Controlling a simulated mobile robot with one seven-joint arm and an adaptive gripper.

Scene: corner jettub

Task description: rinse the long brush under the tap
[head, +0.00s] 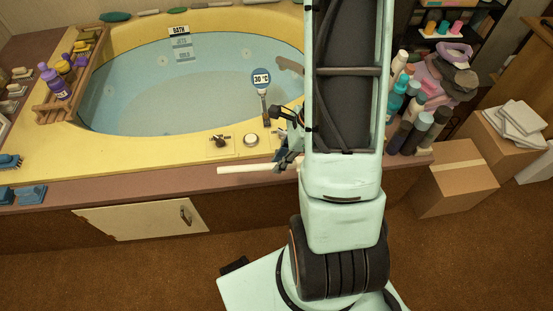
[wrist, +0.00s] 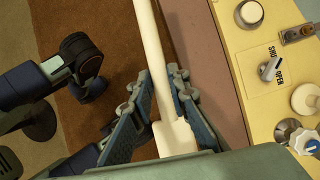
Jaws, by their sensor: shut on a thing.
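The long brush (head: 245,169) shows as a cream stick pointing left from my gripper (head: 288,158), roughly level, in front of the tub's near edge. In the wrist view my gripper (wrist: 163,103) has its two fingers on either side of the brush's cream handle (wrist: 150,45), shut on it. The handle widens into a flat block near the palm, and my gripper's body hides the rest. No bristles show. A tan curved shape (head: 289,65), perhaps the tap's spout, stands over the tub's right side, partly behind my arm. I see no running water.
The yellow tub (head: 120,152) holds bluish water. Bottles (head: 416,130) crowd the right ledge; a wooden rack (head: 62,100) is at left.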

